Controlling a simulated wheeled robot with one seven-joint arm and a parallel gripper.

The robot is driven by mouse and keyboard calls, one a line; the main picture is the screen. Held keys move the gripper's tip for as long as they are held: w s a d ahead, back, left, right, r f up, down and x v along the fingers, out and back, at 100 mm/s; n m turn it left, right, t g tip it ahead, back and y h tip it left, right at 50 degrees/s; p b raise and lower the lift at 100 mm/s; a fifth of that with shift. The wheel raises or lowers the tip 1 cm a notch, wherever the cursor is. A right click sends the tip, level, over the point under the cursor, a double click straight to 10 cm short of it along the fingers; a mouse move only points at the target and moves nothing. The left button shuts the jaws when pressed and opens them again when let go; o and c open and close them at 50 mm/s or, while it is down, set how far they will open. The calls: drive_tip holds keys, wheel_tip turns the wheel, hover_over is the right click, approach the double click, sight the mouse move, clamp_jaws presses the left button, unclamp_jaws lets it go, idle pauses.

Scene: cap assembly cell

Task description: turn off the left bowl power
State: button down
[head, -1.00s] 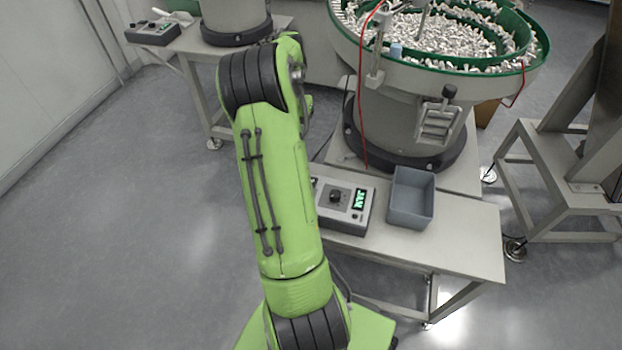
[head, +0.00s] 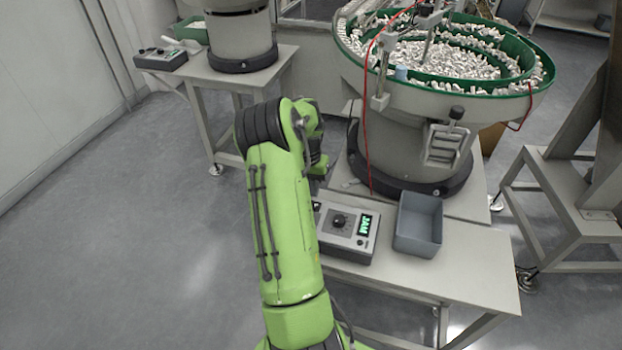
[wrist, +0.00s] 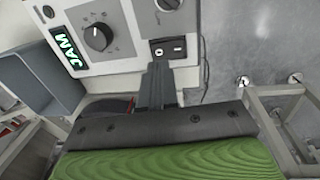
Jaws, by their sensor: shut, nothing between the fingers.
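A grey control box (head: 350,245) sits on the near table, partly hidden by my arm. It carries a dark knob (wrist: 98,37) and a lit green display (wrist: 66,48) reading JAM. In the wrist view, a black rocker power switch (wrist: 168,47) is on its panel; I cannot tell its position. My gripper (wrist: 157,75) is shut and empty, its tips just below that switch in the picture; contact is unclear. My arm hides the gripper in the head view. A second control box (head: 160,59) sits on the back left table, beside a bowl feeder (head: 240,40).
A large bowl feeder (head: 405,140) with a green rim, full of small pale parts, stands behind the near box. A grey-blue bin (head: 418,224) is right of that box. A red cable hangs by the bowl. Floor at left is clear.

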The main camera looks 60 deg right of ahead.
sight(316, 205)
drive_tip(key=f+b, duration=0.1)
drive_tip(key=f, duration=0.3)
drive_tip(key=shift+s, duration=0.2)
drive_tip(key=shift+s+f, duration=0.15)
drive_tip(key=shift+f, duration=0.1)
drive_tip(key=shift+w+a+r, duration=0.1)
drive_tip(key=shift+w+a, duration=0.05)
drive_tip(key=shift+w, duration=0.75)
wheel_tip(316, 205, up, 14)
drive_tip(key=w+p, duration=0.1)
drive_tip(key=p, duration=0.5)
drive_tip(key=shift+w+a, duration=0.15)
drive_tip(key=shift+w, duration=0.2)
